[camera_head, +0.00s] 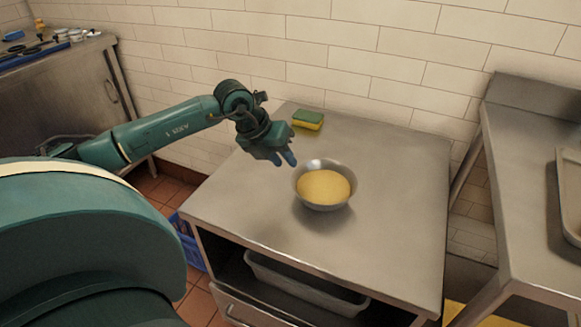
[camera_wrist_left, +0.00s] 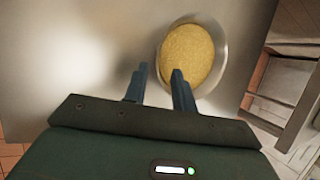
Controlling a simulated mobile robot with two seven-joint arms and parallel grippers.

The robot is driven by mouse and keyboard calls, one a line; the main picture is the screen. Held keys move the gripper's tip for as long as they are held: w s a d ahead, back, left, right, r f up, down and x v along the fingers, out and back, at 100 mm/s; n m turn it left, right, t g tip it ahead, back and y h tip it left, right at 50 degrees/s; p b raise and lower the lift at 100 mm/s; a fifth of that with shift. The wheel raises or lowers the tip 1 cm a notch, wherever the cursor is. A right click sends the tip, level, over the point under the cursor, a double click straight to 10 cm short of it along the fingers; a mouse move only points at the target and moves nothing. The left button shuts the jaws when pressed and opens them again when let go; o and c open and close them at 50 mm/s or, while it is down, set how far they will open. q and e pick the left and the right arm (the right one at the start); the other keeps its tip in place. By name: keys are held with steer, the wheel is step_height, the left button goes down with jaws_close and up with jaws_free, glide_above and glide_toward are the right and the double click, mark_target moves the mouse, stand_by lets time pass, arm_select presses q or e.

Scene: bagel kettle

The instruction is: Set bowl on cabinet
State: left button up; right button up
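A grey metal bowl (camera_head: 312,200) with yellow contents (camera_head: 324,187) stands upright on the steel cabinet top (camera_head: 390,180). The bowl (camera_wrist_left: 222,75) also shows at the upper right of the left wrist view. My left gripper (camera_head: 283,160) is just left of the bowl, close to its rim. In the left wrist view, the fingers of my left gripper (camera_wrist_left: 157,78) are apart with nothing clearly between them. One finger overlaps the bowl's edge in that picture and the other lies outside it; contact cannot be told. My right gripper is out of view.
A green and yellow sponge (camera_head: 308,119) lies at the back of the top by the tiled wall. A grey tub (camera_head: 300,285) sits on the shelf below. A blue crate (camera_head: 188,243) is on the floor at left. The top's right and front are clear.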

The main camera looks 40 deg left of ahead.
arm_select(q)
steer(key=v, duration=0.5)
steer(key=s+d+f+n+t+h, duration=0.15)
steer(key=s+d+n+h, duration=0.4)
steer(key=d, duration=0.75)
steer(key=s+d+n+t+h, duration=0.25)
steer(key=d+h, duration=0.55)
steer(key=d, duration=0.5)
steer(key=s+f+n+t+y, duration=0.1)
steer(key=s+f+n+y, duration=0.1)
steer(key=n, duration=0.5)
steer(key=s+f+n+t+y, duration=0.2)
steer(key=f+n+y, duration=0.3)
steer(key=n, duration=0.3)
steer(key=s+a+f+n+t+y, duration=0.1)
steer(key=s+f+n+y, duration=0.2)
steer(key=n, duration=0.4)
steer(key=shift+s+f+y, duration=0.35)
steer(key=shift+s+y, duration=0.05)
steer(key=shift+y, duration=0.35)
steer(key=shift+a+r, duration=0.1)
